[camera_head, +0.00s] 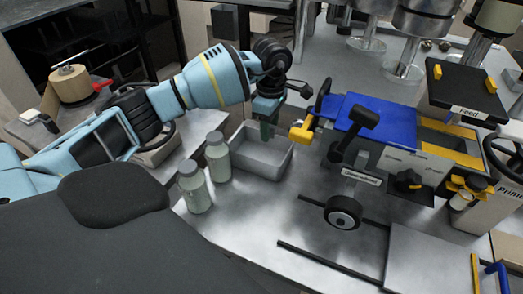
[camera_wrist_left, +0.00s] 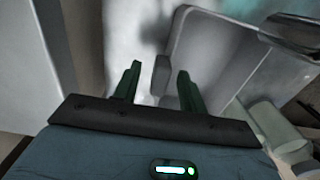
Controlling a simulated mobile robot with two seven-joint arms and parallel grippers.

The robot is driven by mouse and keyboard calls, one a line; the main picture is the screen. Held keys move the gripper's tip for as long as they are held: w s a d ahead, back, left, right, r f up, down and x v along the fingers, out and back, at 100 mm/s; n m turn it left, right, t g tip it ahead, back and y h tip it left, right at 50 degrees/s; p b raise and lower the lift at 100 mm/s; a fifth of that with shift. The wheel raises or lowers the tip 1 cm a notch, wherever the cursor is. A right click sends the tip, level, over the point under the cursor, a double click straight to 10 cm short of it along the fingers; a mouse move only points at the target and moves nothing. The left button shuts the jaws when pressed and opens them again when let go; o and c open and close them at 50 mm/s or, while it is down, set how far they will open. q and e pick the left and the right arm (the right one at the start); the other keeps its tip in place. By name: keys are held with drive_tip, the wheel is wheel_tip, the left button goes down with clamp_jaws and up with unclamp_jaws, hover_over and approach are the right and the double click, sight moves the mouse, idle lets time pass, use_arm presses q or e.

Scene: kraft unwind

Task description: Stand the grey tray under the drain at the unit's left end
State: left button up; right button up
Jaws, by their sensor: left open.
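The grey tray (camera_head: 262,166) is an open-topped box standing on the metal table, left of the unit. A yellow fitting (camera_head: 302,133), which looks like the drain, sticks out at the unit's left end beside the tray's right side. My left gripper (camera_head: 267,131) points down at the tray's far side. In the left wrist view the gripper (camera_wrist_left: 158,85) is open, with a small grey tab (camera_wrist_left: 161,76) showing between its green fingers, close to the tray's wall (camera_wrist_left: 215,50). I cannot tell whether the fingers touch it. My right gripper is out of view.
Two capped bottles (camera_head: 217,160) (camera_head: 196,190) stand close to the tray's left side. The unit's blue top (camera_head: 378,120), lever and black wheel (camera_head: 343,212) lie to the right. The metal table (camera_head: 250,215) is bare in front of the tray.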

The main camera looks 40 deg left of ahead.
use_arm(q)
clamp_jaws()
idle(0.5)
wheel_tip(320, 180, up, 18)
drive_tip(key=p, duration=0.1)
idle(0.6)
